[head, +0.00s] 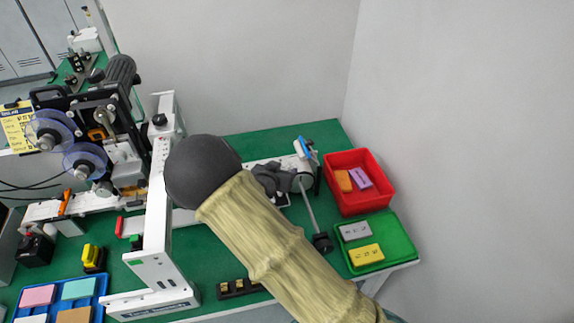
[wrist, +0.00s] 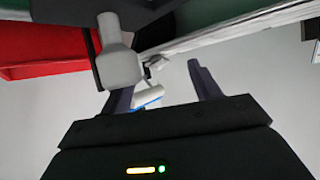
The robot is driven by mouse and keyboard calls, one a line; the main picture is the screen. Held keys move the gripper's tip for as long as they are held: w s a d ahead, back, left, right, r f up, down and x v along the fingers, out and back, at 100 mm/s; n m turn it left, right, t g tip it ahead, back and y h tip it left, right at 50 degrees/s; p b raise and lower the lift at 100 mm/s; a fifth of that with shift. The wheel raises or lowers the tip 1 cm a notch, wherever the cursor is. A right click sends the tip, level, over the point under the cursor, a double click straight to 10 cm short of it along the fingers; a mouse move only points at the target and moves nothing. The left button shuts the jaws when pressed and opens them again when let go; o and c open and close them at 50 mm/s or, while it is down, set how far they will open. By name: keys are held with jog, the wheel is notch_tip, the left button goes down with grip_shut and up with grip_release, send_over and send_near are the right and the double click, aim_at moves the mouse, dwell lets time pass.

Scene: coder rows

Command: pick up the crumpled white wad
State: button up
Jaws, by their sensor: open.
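I cannot pick out a crumpled white wad for sure in either view. In the wrist view a small white piece with a blue edge (wrist: 148,96) shows between the fingers, beyond them; whether it touches them I cannot tell. A white and blue piece (head: 304,148) also stands near the red bin in the head view. My gripper (wrist: 161,82) is open, its two dark fingers apart, with nothing clearly held. In the head view my arm covers much of the bench middle and hides most of the gripper.
A grey knob on a shaft (wrist: 119,66) is close by the left finger. The red bin (head: 372,203) and green tray (head: 405,250) stand at right, each holding blocks. The white machine frame (head: 158,240) stands left of my arm. A blue tray (head: 98,285) is front left.

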aim_at(287, 165)
jog(key=shift+d+x, duration=0.2)
jog(key=shift+x, duration=1.1)
jog(key=shift+c, duration=0.4)
jog(key=c, duration=1)
